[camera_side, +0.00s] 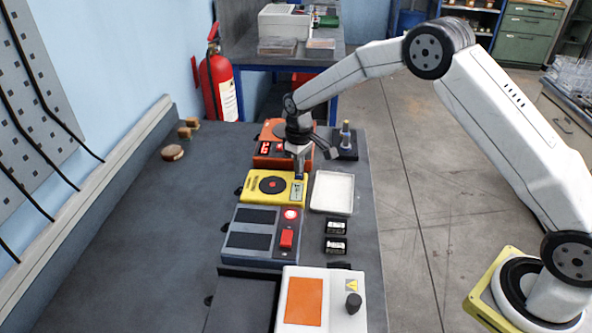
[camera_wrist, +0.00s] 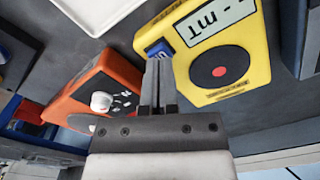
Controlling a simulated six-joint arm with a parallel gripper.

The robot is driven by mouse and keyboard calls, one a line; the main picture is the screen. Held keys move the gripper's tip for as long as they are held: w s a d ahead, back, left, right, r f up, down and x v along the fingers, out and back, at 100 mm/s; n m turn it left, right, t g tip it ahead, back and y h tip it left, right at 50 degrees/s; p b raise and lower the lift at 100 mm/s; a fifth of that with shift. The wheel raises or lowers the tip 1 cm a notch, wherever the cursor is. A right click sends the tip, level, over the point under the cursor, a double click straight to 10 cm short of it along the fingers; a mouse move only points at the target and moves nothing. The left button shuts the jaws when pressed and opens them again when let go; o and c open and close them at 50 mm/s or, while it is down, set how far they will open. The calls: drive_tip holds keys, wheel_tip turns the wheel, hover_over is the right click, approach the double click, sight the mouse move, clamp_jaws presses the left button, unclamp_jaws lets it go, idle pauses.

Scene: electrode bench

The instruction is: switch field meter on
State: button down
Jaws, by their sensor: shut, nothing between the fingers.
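The yellow field meter (camera_side: 251,189) lies on the grey bench near the middle in the side view. It fills the upper right of the wrist view (camera_wrist: 255,68). It has a black disc with a red centre, a display (camera_wrist: 215,18) showing dashes and "mT", and a blue button (camera_wrist: 157,48) at its edge. My gripper (camera_side: 299,174) points down over the meter's right end. In the wrist view my gripper (camera_wrist: 158,66) is shut and empty, with its fingertips right at the blue button. I cannot tell whether they touch or press it.
An orange device (camera_side: 268,160) stands just behind the meter. A white tray (camera_side: 332,208) lies to its right. A grey unit (camera_side: 262,258) with a lit red lamp and red switch sits in front. A white box (camera_side: 339,316) stands nearer. The bench's left side is mostly clear.

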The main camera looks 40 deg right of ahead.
sight(301, 175)
drive_tip(key=shift+f, duration=0.45)
idle(0.4)
drive_tip(key=shift+r, duration=3)
drive_tip(key=shift+s+r, duration=0.1)
drive_tip(key=shift+s, duration=0.05)
drive_tip(key=shift+s+r, duration=0.1)
drive_tip(key=shift+s, duration=0.15)
drive_tip(key=s+d+r+m+t, duration=0.2)
drive_tip(key=s+m, duration=0.1)
drive_tip(key=s, duration=2.3)
drive_tip(key=shift+s+t, duration=0.2)
drive_tip(key=shift+t, duration=0.1)
